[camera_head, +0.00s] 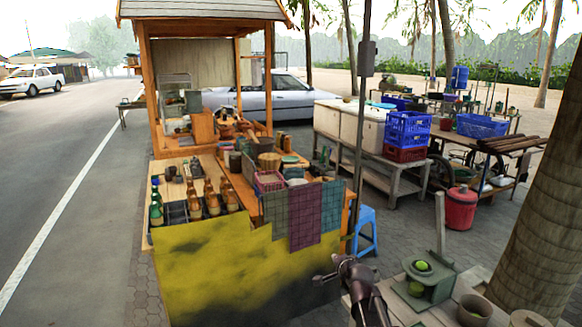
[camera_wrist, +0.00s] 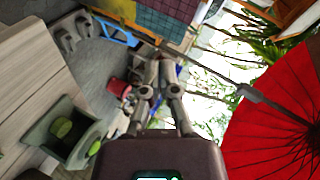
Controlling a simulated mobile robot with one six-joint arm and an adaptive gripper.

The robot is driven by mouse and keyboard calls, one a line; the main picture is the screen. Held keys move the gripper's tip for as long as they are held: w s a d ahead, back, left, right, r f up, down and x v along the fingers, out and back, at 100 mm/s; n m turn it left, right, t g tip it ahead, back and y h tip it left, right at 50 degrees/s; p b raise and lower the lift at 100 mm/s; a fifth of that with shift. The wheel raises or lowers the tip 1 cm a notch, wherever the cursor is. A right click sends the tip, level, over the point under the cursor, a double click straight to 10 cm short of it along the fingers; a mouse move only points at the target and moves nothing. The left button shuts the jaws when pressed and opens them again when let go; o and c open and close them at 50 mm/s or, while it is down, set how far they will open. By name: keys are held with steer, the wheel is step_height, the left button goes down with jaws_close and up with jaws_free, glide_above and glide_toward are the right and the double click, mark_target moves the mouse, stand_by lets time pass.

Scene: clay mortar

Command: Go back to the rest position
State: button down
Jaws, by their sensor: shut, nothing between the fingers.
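My gripper (camera_head: 320,279) is above the left end of the pale wooden table (camera_head: 405,312) at the lower right, in front of the stall's yellow cloth in the picture. In the wrist view its two fingers (camera_wrist: 158,66) are brought together, with nothing held. The arm rises from the bottom edge of the head view. A green stand (camera_head: 428,281) with a green lime on it is on the table to the right of the gripper. It also shows in the wrist view (camera_wrist: 75,143), left of the fingers. A clay-coloured pot (camera_head: 474,311) is at the right.
A wooden food stall (camera_head: 200,160) with bottles and bowls fills the left middle. A thin dark pole (camera_head: 362,130) rises behind the gripper, near a blue stool (camera_head: 366,228). A tree trunk (camera_head: 540,220) stands at the right. A red umbrella (camera_wrist: 270,120) shows in the wrist view.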

steer(key=s+d+f+n+g+h, duration=0.1)
steer(key=s+f+n+g, duration=0.2)
steer(key=s, duration=0.5)
steer(key=s+d+f+n+g+p, duration=0.1)
steer(key=s+f+n+g, duration=0.1)
steer(key=s+n+g, duration=0.3)
steer(key=s+f+n+g+h+p, duration=0.1)
steer(key=s+f+n+g, duration=0.2)
steer(key=s, duration=0.8)
steer(key=shift+s+d+f+n+g+h, duration=0.3)
steer(key=shift+s+d+n+g, duration=0.1)
steer(key=shift+g, duration=0.7)
